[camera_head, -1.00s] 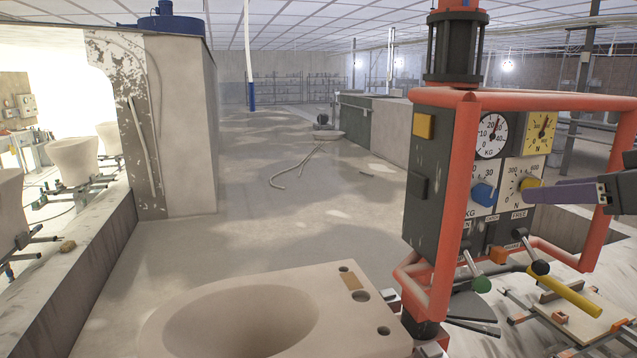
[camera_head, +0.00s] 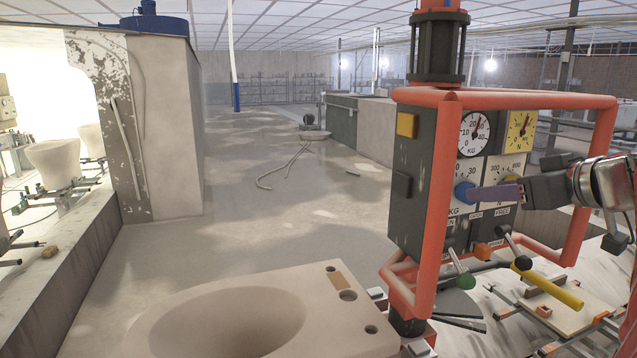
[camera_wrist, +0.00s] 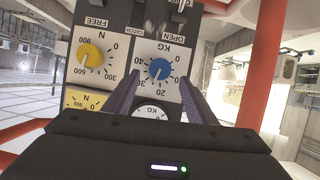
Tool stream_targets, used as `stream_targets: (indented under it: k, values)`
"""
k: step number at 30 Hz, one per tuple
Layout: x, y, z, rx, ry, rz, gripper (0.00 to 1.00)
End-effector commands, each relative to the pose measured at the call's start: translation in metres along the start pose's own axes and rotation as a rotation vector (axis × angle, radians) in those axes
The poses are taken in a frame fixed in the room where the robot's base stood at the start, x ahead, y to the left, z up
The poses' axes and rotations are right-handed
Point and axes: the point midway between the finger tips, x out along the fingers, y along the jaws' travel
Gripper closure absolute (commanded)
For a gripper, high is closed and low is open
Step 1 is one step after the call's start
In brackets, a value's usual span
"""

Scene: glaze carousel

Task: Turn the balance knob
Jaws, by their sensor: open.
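The panel carries a blue knob (camera_head: 463,191) on a white KG dial and a yellow knob on a white N dial. In the wrist view the blue knob (camera_wrist: 160,69) and the yellow knob (camera_wrist: 91,56) both show, upside down. No label reading "balance" is legible. In the wrist view my gripper (camera_wrist: 160,80) is open, one finger on each side of the blue knob. Contact cannot be told.
A red tubular frame (camera_head: 447,200) surrounds the panel. Round gauges (camera_head: 474,133) sit above the knobs. A pale ceramic basin (camera_head: 318,290) stands in front, left of the frame.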

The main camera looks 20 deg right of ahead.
Motion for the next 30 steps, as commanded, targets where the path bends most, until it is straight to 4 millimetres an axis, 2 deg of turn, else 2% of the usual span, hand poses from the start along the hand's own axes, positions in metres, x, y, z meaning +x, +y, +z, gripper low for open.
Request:
stream_targets:
  k: [6, 12, 23, 30]
  values:
    - [0.030, -0.001, 0.000, 0.001, -0.001, -0.003, 0.49]
    - [0.049, 0.000, 0.001, 0.001, 0.000, -0.001, 0.49]
    - [0.053, 0.001, 0.000, 0.001, 0.000, 0.002, 0.49]
    - [0.053, 0.001, 0.001, 0.001, 0.000, 0.002, 0.65]
